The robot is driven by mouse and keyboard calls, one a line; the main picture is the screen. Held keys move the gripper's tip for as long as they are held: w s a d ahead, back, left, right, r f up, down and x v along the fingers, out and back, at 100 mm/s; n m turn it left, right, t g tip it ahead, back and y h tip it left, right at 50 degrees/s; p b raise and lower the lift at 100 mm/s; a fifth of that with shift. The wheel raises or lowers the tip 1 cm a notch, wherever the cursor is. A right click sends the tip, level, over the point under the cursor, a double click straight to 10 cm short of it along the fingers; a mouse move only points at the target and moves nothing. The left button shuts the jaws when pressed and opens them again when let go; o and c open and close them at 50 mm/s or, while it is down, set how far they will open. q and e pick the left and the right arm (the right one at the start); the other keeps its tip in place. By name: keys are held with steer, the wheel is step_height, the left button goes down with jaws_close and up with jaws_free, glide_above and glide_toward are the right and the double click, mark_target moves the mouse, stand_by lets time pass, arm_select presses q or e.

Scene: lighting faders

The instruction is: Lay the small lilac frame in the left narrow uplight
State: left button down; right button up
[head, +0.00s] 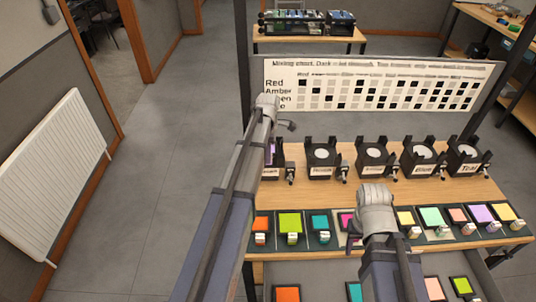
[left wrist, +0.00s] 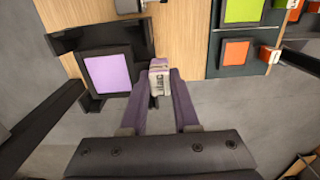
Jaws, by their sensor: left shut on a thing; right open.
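The small lilac frame (left wrist: 108,74), a lilac pane in a dark square border, is in the left wrist view. My left gripper (left wrist: 160,72) is shut on its white tag marked Lilac (left wrist: 160,82). The frame lies over the black leftmost uplight (left wrist: 85,38), whose parts show around it; I cannot tell whether it rests in it or hovers just above. In the head view my left gripper (head: 267,112) and arm hide most of this uplight (head: 270,172). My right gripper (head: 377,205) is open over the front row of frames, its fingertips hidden.
More black uplights (head: 321,158) stand rightward along the wooden table (head: 340,192). Coloured frames with white tags lie on a dark rack (head: 318,240) at the front, including another lilac one (head: 482,213). A mixing chart (head: 385,85) stands behind. The floor at left is clear.

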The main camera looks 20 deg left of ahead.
arm_select(q)
steer(key=shift+f+b, duration=1.1)
steer(key=shift+f, duration=0.1)
steer(key=c, duration=0.6)
jaws_free()
steer(key=shift+r, duration=0.15)
step_height(320, 180, up, 14)
steer(key=p, duration=1.4)
steer(key=shift+r+p, duration=0.25)
steer(key=shift+p, duration=0.15)
